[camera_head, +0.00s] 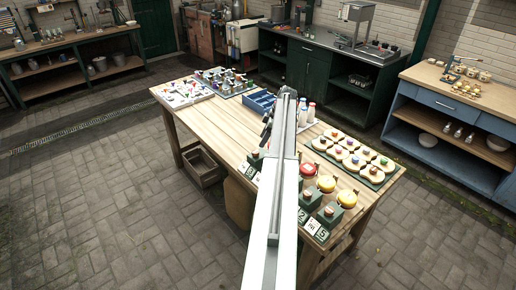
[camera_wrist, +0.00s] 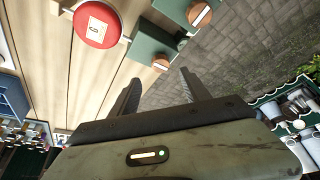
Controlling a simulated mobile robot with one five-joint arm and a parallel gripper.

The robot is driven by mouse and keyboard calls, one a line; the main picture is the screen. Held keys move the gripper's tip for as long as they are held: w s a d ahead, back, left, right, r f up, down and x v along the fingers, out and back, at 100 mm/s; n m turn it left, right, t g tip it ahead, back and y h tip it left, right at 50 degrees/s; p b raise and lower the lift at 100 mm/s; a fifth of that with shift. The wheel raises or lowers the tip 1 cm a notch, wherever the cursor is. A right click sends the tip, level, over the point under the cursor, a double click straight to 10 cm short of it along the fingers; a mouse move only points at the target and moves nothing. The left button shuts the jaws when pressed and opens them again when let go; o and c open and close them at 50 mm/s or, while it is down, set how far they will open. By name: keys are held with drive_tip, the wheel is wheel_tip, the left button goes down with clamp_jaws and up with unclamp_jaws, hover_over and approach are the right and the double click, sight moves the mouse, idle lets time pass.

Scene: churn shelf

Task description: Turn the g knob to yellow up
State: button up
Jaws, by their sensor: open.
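A red round disc (camera_wrist: 97,25) with a small white label is at the upper left of the wrist view; its mark is too small to read surely. Two green blocks, one nearer (camera_wrist: 153,45) and one at the top edge (camera_wrist: 176,8), each carry a small round brown knob with a white bar. I cannot tell which is the g knob. My gripper (camera_wrist: 160,82) is open and empty, its fingers apart just below the nearer knob in the picture, with no visible contact. In the head view my arm hides part of the row of knobs along the table's edge.
The wooden table (camera_head: 225,130) also bears a red disc (camera_head: 308,169), yellow discs (camera_head: 326,183), green blocks with white labels (camera_head: 329,214), a tray of round pieces (camera_head: 352,158), bottles (camera_head: 308,113) and a blue bin (camera_head: 259,101). The paved floor on the left is clear.

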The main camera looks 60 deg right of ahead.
sight(256, 151)
drive_tip(key=b+x, duration=0.7)
drive_tip(key=x, duration=0.1)
drive_tip(key=shift+r, duration=0.1)
